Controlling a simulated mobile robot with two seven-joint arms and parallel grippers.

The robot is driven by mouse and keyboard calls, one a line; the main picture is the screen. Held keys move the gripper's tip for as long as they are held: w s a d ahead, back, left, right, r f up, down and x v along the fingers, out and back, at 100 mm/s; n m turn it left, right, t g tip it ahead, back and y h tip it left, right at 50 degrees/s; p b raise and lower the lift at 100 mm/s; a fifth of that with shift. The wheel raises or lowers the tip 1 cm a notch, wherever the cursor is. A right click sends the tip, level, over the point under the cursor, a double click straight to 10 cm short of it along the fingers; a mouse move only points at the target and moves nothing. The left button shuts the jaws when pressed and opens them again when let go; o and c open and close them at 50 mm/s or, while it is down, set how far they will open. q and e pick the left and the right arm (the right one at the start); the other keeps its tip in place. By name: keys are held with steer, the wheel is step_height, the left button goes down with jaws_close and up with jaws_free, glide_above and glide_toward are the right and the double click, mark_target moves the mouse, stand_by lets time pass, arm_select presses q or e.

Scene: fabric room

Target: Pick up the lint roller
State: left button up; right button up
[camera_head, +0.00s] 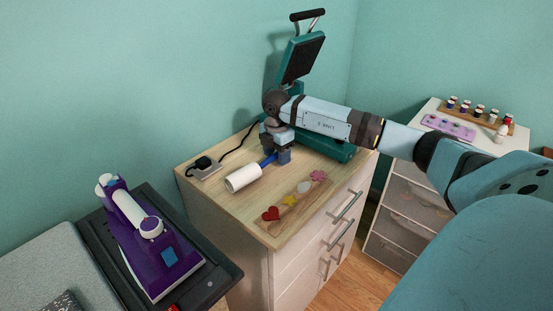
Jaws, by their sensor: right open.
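The lint roller, a white cylinder (243,178) with a blue handle, lies on top of the wooden cabinet (223,197). Its white end points to the lower left and its handle runs up to the right. My right gripper (278,157) is over the end of the blue handle, pointing down, with its fingers beside or around it. It is open, and its fingers hide part of the handle. I cannot tell if the fingers touch it. My left gripper is not in view.
A green heat press (304,58) stands behind my right arm. A tray with coloured shapes (290,200) lies at the cabinet's front. A power strip (204,168) with a black cable is at its left. A purple iron (158,235) sits at lower left. A drawer unit with spools stands right.

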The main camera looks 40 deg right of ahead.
steer(key=shift+r, duration=0.1)
jaws_close()
